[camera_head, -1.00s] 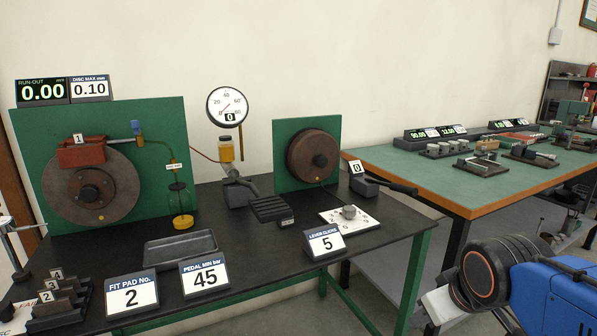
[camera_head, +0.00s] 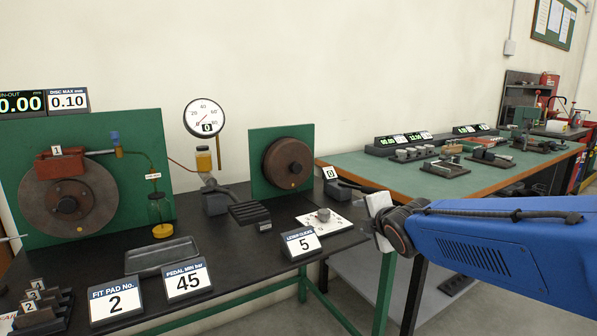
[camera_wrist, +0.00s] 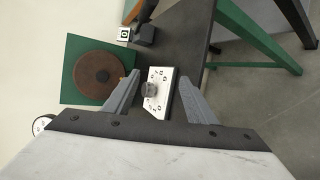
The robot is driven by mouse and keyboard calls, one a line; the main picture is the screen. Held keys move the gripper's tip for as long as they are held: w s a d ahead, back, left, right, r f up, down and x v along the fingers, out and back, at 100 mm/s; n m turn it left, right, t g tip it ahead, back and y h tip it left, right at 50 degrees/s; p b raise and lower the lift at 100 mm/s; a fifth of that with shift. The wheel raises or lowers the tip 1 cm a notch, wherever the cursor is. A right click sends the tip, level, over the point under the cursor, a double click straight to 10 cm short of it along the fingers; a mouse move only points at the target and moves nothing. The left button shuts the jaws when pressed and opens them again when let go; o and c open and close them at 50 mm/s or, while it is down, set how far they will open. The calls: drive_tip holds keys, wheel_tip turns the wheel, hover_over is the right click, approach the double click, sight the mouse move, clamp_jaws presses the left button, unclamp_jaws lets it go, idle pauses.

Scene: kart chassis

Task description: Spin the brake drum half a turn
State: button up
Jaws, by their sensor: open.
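The brake drum (camera_head: 288,163) is a brown round drum with a dark hub, mounted upright on a small green panel (camera_head: 256,187). A yellow dot shows low on its face. The drum also shows in the wrist view (camera_wrist: 97,80), left of the fingers. My gripper (camera_head: 374,214) is at the bench's right end, to the right of the drum and apart from it. In the wrist view my gripper's two grey fingers (camera_wrist: 168,74) are spread wide and hold nothing. A white plate with a grey knob (camera_wrist: 148,90) appears between them, farther off.
A lever (camera_head: 352,186) with a "0" sign stands right of the drum. The "5" lever-clicks sign (camera_head: 302,244) and a black pedal (camera_head: 249,213) are in front. A brown disc (camera_head: 68,195) is on the left panel. A green-topped bench (camera_head: 450,180) stands behind my arm.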

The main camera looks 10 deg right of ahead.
drive_tip(key=w+a+r+n+t+y, duration=0.2)
drive_tip(key=w+r+n, duration=0.1)
drive_tip(key=w+n, duration=0.45)
drive_tip(key=n+t+y, duration=0.2)
drive_tip(key=n+y, duration=0.3)
drive_tip(key=n, duration=0.6)
approach(298, 169)
drive_tip(key=shift+m, duration=0.25)
drive_tip(key=x, duration=0.9)
clamp_jaws()
